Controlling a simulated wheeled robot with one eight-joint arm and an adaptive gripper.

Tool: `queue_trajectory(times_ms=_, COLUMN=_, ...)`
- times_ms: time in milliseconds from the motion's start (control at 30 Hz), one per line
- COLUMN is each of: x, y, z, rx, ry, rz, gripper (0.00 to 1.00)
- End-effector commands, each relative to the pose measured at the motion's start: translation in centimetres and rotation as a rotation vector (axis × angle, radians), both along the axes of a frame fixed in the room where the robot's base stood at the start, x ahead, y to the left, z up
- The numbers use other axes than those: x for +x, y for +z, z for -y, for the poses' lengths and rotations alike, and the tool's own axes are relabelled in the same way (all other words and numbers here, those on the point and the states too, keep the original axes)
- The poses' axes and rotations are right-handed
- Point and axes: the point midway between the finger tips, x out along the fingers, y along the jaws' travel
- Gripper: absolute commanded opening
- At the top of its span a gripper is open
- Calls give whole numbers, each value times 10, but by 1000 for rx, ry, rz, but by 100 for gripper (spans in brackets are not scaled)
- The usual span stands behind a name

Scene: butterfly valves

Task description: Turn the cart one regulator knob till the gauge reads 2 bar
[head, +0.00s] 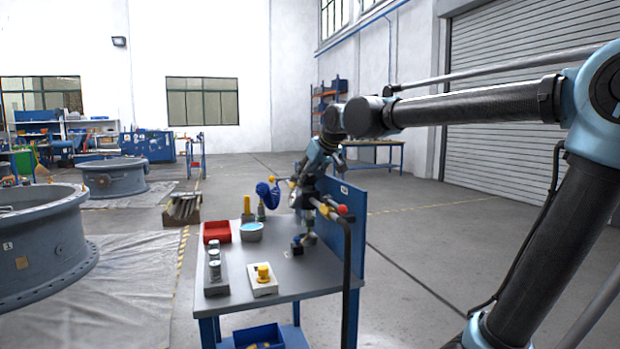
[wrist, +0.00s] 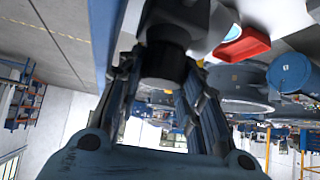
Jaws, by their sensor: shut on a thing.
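The cart (head: 285,276) has a grey top and an upright blue back panel (head: 346,230). My gripper (head: 302,197) is at this panel, among the fittings above the cart top. In the wrist view my gripper (wrist: 160,72) is shut on a dark round knob (wrist: 165,62), with one finger on each side of it. The grey regulator body (wrist: 182,18) shows behind the knob. In the head view the knob is hidden by my gripper and wrist. I cannot make out a gauge face or its reading in either view.
A blue wheel-like part (head: 267,194) is left of my gripper. Large valve bodies (head: 38,245) stand left; the floor right is clear.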

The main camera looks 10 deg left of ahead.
Motion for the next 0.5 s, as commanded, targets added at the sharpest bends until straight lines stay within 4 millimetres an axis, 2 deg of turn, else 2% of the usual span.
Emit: queue_trajectory(times_ms=500, x=3, y=0, z=3, rx=-6, ry=-62, rz=4, gripper=10)
